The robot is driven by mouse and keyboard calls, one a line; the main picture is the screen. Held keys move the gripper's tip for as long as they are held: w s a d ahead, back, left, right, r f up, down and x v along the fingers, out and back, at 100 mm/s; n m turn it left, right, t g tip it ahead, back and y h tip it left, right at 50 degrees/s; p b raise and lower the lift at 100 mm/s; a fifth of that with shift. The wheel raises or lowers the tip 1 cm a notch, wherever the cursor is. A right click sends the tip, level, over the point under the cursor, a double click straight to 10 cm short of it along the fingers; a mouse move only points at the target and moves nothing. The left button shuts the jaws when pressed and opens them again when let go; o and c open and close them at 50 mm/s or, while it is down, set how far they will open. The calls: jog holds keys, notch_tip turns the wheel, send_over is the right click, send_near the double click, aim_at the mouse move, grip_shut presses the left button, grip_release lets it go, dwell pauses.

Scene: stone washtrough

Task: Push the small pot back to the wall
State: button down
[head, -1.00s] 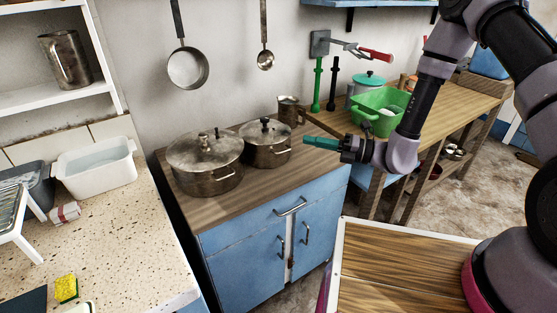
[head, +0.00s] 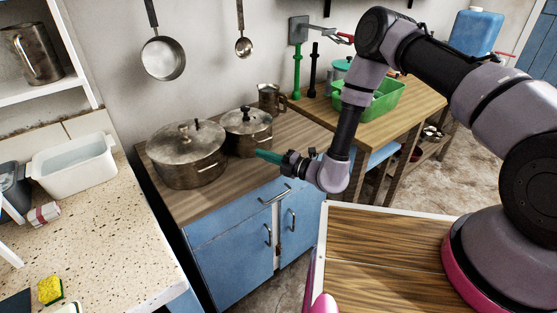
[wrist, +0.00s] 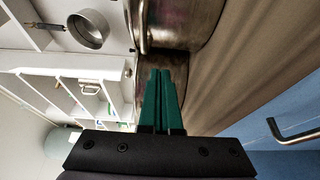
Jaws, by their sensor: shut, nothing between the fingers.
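The small pot (head: 256,141) is a dull metal lidded pot with a dark knob. It stands upright on the wooden top of the blue cabinet, right of and behind the large lidded pot (head: 187,163). My gripper (head: 261,155) has green fingers, shut and empty, pointing left just in front of the small pot's lower side. In the wrist view the shut fingers (wrist: 163,90) point towards the large pot, with the small pot (wrist: 182,22) at the top. Whether the fingers touch the small pot is unclear. The wall (head: 205,85) rises behind the pots.
A metal jug (head: 269,97) stands behind and right of the small pot, near the wall. A pan (head: 163,58) and a ladle (head: 243,46) hang above. The wooden cabinet top (head: 210,203) is bare in front of the pots.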

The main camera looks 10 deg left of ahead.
aim_at(250, 144)
jog(key=shift+w+a, duration=0.3)
jog(key=shift+w, duration=0.3)
jog(key=shift+w+a, duration=0.3)
jog(key=shift+w, duration=0.3)
jog(key=shift+w+a, duration=0.35)
jog(key=shift+w, duration=0.25)
jog(key=w+a, duration=0.2)
jog(key=w, duration=0.2)
jog(key=w+a, duration=0.2)
jog(key=w, duration=0.3)
jog(key=w+a, duration=0.3)
jog(key=w, duration=0.2)
jog(key=shift+s, duration=0.1)
